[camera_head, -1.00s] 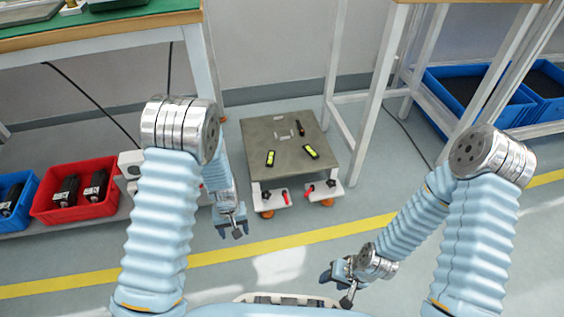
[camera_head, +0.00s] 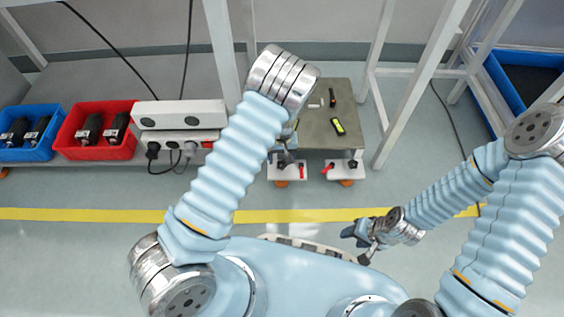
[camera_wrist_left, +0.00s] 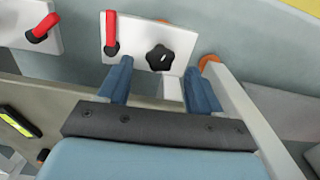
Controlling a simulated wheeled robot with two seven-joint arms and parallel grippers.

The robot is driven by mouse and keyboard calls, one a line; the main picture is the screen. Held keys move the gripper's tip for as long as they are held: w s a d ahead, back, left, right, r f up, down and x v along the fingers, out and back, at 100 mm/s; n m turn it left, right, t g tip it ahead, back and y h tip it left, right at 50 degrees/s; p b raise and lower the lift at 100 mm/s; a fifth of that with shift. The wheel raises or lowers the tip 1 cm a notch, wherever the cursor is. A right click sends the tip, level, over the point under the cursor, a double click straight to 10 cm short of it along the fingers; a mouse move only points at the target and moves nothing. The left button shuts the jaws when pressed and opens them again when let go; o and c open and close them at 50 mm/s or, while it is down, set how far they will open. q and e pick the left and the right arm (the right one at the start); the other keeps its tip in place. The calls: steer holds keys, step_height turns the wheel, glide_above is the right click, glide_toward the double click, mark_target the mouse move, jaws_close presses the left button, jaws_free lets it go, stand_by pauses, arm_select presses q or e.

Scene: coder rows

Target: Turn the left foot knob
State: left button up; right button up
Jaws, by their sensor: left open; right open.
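The left foot knob is a black star-shaped knob (camera_wrist_left: 159,57) on a white plate (camera_wrist_left: 180,40) beside a red lever (camera_wrist_left: 111,32), seen in the left wrist view. My left gripper (camera_wrist_left: 158,68) is open, with its blue fingers on either side of the knob in the picture; I cannot tell whether they touch it. In the head view the left plate (camera_head: 284,171) is at the cart's front left corner, and my left gripper (camera_head: 287,154) is over it, hiding much of the knob. My right gripper (camera_head: 362,241) is open and empty, away from the cart.
The cart top (camera_head: 322,130) carries a yellow-green and black device (camera_head: 338,127) and small parts. The right foot plate (camera_head: 343,169) has its own knob and red lever. A power strip (camera_head: 180,114), a red bin (camera_head: 92,135) and a blue bin (camera_head: 28,135) stand left.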

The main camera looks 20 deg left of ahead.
mark_target(282, 167)
arm_select(q)
steer(key=shift+f, duration=1.35)
steer(key=c, duration=1.1)
steer(key=shift+o, duration=0.2)
steer(key=shift+r+n+p, duration=0.15)
steer(key=shift+n+p, duration=0.25)
steer(key=shift+n, duration=0.6)
steer(key=n, duration=0.3)
steer(key=shift+p, duration=0.3)
steer(key=o, duration=1.1)
steer(key=shift+c, duration=0.2)
